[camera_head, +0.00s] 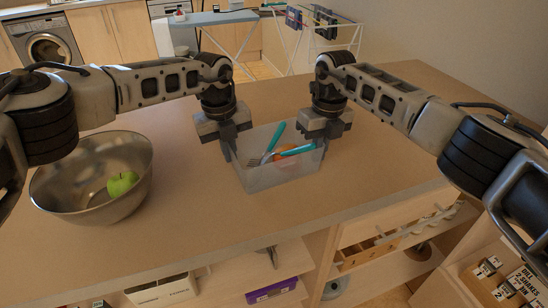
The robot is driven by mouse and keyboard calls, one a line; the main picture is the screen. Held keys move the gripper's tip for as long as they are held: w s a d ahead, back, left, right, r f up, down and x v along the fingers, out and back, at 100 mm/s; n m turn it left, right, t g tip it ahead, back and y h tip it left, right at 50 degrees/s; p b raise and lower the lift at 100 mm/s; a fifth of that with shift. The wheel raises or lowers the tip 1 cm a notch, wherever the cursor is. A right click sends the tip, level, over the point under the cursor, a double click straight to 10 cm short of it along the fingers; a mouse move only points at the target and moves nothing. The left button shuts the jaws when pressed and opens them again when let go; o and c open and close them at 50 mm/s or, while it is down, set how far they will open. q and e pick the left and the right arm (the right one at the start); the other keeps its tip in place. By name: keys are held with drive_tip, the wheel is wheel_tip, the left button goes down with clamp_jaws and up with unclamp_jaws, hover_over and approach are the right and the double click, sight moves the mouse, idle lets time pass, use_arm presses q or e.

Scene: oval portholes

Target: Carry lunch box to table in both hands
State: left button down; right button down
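The lunch box (272,178), a translucent open tub, sits on the wooden counter (370,170) in the middle of the head view. Inside it are teal-handled cutlery, including a fork (268,155), and an orange item (290,150). My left gripper (229,146) points down at the box's left end, its fingers at the wall. My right gripper (319,138) points down at the box's right end, near the back corner. The finger gaps are hidden, so I cannot tell whether either is closed on the wall. A grey-topped stand or table (212,18) shows far behind the counter.
A metal bowl (75,185) with a green apple (122,183) stands left of the box. Shelves below the counter front hold a purple box (271,290) and other goods. A drying rack (318,25) and washing machine (48,46) are behind. The counter is clear right of the box.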

use_arm(q)
drive_tip(key=shift+r, duration=0.1)
use_arm(e)
drive_tip(key=shift+r, duration=0.1)
